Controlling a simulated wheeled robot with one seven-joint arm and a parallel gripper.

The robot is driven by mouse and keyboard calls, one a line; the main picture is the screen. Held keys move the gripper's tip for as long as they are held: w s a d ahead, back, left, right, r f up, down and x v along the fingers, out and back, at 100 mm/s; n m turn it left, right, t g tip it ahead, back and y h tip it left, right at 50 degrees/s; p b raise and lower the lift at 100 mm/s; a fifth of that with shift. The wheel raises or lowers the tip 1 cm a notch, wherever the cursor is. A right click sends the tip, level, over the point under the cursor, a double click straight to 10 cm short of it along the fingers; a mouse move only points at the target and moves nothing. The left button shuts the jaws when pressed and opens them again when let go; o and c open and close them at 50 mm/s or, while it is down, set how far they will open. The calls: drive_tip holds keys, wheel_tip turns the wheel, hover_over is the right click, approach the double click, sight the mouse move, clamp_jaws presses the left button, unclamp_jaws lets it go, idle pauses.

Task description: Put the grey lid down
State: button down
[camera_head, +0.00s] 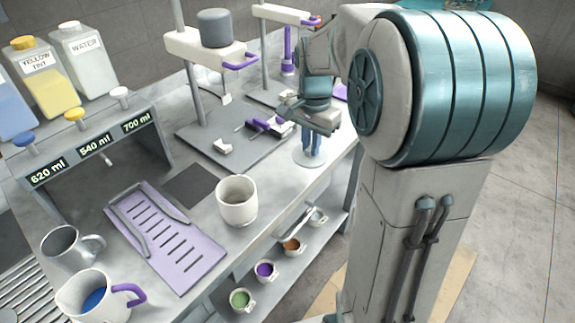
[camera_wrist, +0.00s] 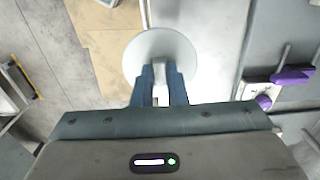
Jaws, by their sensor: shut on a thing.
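The grey lid is a pale round disc (camera_wrist: 160,46) in the wrist view, just beyond my blue fingertips (camera_wrist: 161,82). My gripper is shut on it, on a small pale part between the fingers. In the head view the lid (camera_head: 309,160) shows below my gripper (camera_head: 312,146), near the right edge of the grey worktop (camera_head: 275,175). In the wrist view the lid overlaps the line of the worktop edge, with floor on its left. I cannot tell how high it is above the worktop.
A stand with a purple handle (camera_head: 240,62) and a purple clamp (camera_head: 270,126) stand behind and left of my gripper. A white cup (camera_head: 237,200) is nearer. A lower shelf holds several small paint cups (camera_head: 265,270). A purple slotted tray (camera_head: 165,238) lies at left.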

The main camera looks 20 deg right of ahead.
hover_over(283, 175)
wheel_tip(283, 175, down, 4)
drive_tip(key=shift+f, duration=0.1)
drive_tip(key=shift+f+p, duration=0.35)
drive_tip(key=shift+f, duration=1.6)
drive_tip(key=shift+f, duration=0.15)
drive_tip(key=c, duration=1.5)
unclamp_jaws()
drive_tip(key=shift+o, duration=0.2)
wheel_tip(283, 175, up, 12)
drive_tip(key=s+f+n+t, duration=0.2)
drive_tip(key=s+n, duration=0.8)
drive_tip(key=s, duration=1)
drive_tip(key=shift+s+d+f+n+t, duration=0.2)
drive_tip(key=shift+s+f+n+t, duration=0.15)
drive_tip(key=shift+f, duration=0.35)
